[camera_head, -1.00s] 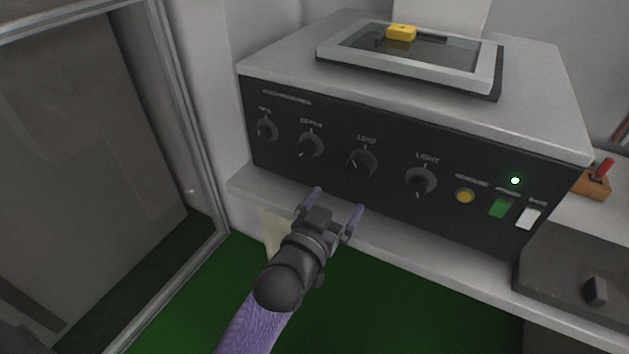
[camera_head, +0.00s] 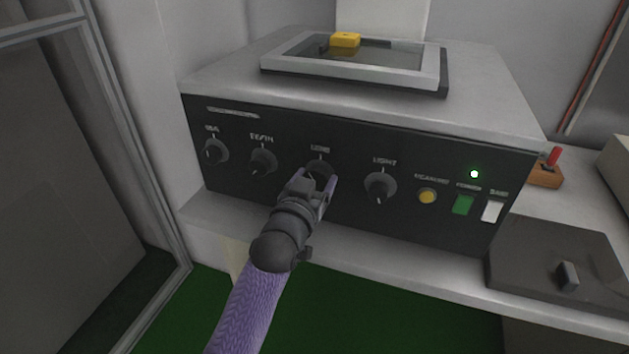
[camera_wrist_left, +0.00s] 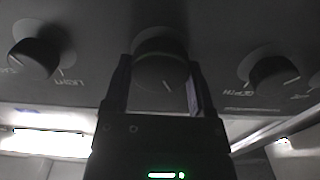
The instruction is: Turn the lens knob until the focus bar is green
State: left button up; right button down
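The lens knob (camera_head: 320,171) is a dark round knob in the middle of the machine's black front panel, under its label. My left gripper (camera_head: 318,182) is at this knob, one finger on each side, and hides part of it in the head view. In the left wrist view the lens knob (camera_wrist_left: 160,68) sits between the fingers (camera_wrist_left: 160,78), with no clear gap on either side; the fingers look closed on it. A pale pointer mark shows on its face. No focus bar can be made out in these views. My right gripper is not in view.
Other knobs flank it: the light knob (camera_head: 380,187) to the right and another knob (camera_head: 262,161) to the left. A yellow button (camera_head: 427,196), green switch (camera_head: 463,205) and white switch (camera_head: 491,211) are further right. A yellow block (camera_head: 345,40) lies on top.

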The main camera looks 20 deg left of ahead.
pick_arm(q)
jog(key=c, duration=0.7)
jog(key=shift+a+f+n+p, duration=0.1)
jog(key=shift+n+p, duration=2.25)
jog(key=shift+n, duration=1.65)
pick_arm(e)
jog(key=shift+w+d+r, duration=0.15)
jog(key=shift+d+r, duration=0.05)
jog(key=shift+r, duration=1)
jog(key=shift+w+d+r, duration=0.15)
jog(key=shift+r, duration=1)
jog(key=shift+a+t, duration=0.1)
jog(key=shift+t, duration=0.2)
pick_arm(q)
jog(key=o, duration=0.9)
jog(key=shift+o, duration=1.4)
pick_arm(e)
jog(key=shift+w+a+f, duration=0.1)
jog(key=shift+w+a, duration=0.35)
